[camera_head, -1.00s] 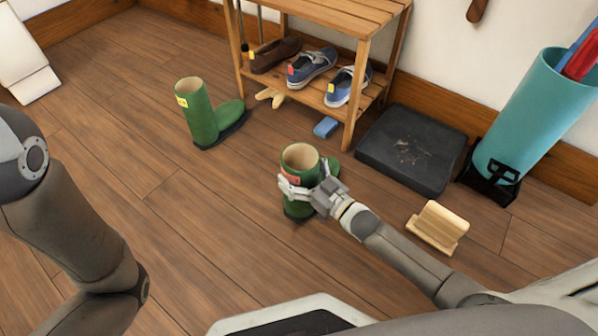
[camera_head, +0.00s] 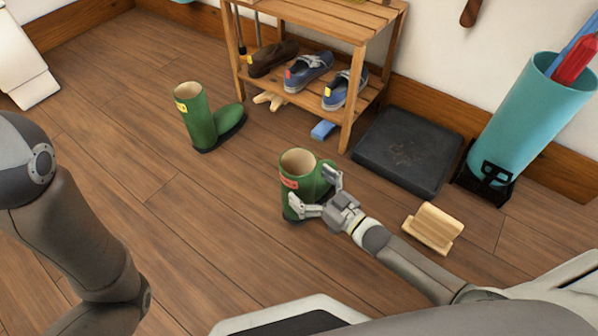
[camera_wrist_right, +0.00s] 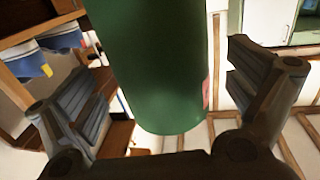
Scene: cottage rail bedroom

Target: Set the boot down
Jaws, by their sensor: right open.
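A green boot with a red label (camera_head: 298,178) stands upright on the wooden floor in front of the bench. My right gripper (camera_head: 319,192) is open at its shaft, with one finger on each side. In the right wrist view the boot's green shaft (camera_wrist_right: 158,65) sits between the spread fingers (camera_wrist_right: 160,100), with gaps on both sides. Part of the boot's foot is hidden behind the gripper. A second green boot with a yellow label (camera_head: 199,118) stands farther back on the left. My left gripper is out of view; only its arm shows.
A wooden shoe bench (camera_head: 345,30) with several shoes on its lower shelf stands behind. A black mat (camera_head: 408,150), a teal umbrella bin (camera_head: 530,120) and a small wooden block stand (camera_head: 433,228) lie to the right.

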